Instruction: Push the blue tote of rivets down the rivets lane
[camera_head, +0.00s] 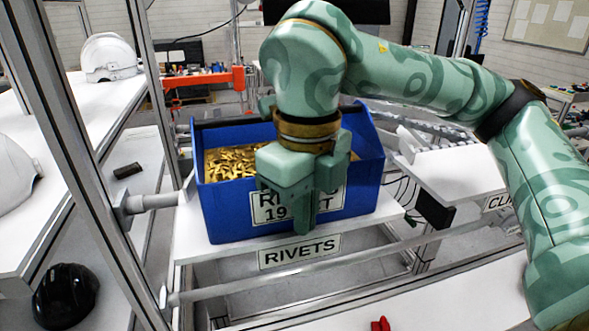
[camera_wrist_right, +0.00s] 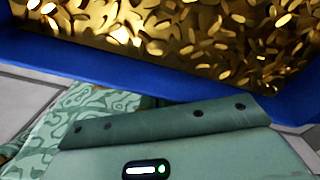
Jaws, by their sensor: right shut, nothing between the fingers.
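The blue tote (camera_head: 225,215) stands upright on a white lane surface, above a sign reading RIVETS (camera_head: 299,251). It holds many gold rivets (camera_head: 232,162). A label on its front is partly hidden by my right gripper. My right gripper (camera_head: 300,215) is shut and empty, pointing down in front of the tote's near wall; I cannot tell if it touches. In the right wrist view, the tote's blue rim (camera_wrist_right: 150,82) and the rivets (camera_wrist_right: 200,35) lie just beyond the gripper body. My left gripper is not in view.
White helmet shells (camera_head: 108,58) lie on the left table, and a black helmet (camera_head: 66,296) sits low at left. Metal posts and a rail (camera_head: 340,262) frame the lane. A neighbouring white lane (camera_head: 455,172) is at right. Small red things (camera_head: 380,324) lie at the near edge.

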